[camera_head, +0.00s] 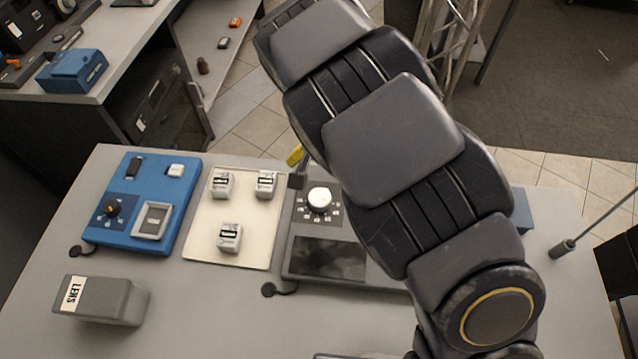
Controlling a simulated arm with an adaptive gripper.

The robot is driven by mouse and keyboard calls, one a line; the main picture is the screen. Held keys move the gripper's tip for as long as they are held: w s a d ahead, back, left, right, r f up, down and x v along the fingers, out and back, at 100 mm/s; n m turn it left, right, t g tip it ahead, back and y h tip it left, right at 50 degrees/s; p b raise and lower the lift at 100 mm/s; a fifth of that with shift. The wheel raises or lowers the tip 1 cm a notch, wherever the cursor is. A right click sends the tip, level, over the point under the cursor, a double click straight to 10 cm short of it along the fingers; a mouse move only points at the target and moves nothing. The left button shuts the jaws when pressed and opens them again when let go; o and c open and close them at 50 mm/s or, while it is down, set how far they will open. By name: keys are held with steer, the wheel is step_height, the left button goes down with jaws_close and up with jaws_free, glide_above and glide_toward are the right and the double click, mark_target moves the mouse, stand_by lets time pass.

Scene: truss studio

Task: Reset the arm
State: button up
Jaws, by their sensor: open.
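My arm (395,140) rises from the lower right and bends up to the top middle, covering much of the table's right half. My gripper is not clearly seen; the arm's links hide that area. A small yellow piece (295,156) shows at the arm's left edge, and I cannot tell what it belongs to. The arm stands in front of a dark grey panel (285,245) with a white knob (319,199) and a dark screen (327,258), hiding its right part.
On the grey table (210,310) are a blue control box (125,235), a cream board (200,225) with three small grey switch blocks, and a grey case marked LENS (105,300). A thin rod (600,225) stands at right. A side desk (120,50) is behind left.

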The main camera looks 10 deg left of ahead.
step_height(320, 180, up, 2)
stand_by(0.6)
steer(key=s+d+r, duration=1)
steer(key=r, duration=0.1)
steer(key=s+d+r+n+g, duration=0.1)
steer(key=s+d+n, duration=0.1)
steer(key=s, duration=0.5)
steer(key=s+d+r+n, duration=0.1)
steer(key=s+d+r, duration=0.1)
steer(key=s, duration=0.6)
steer(key=shift+d+r+n+g, duration=0.3)
steer(key=shift+d+n+g, duration=0.1)
steer(key=shift+d, duration=0.05)
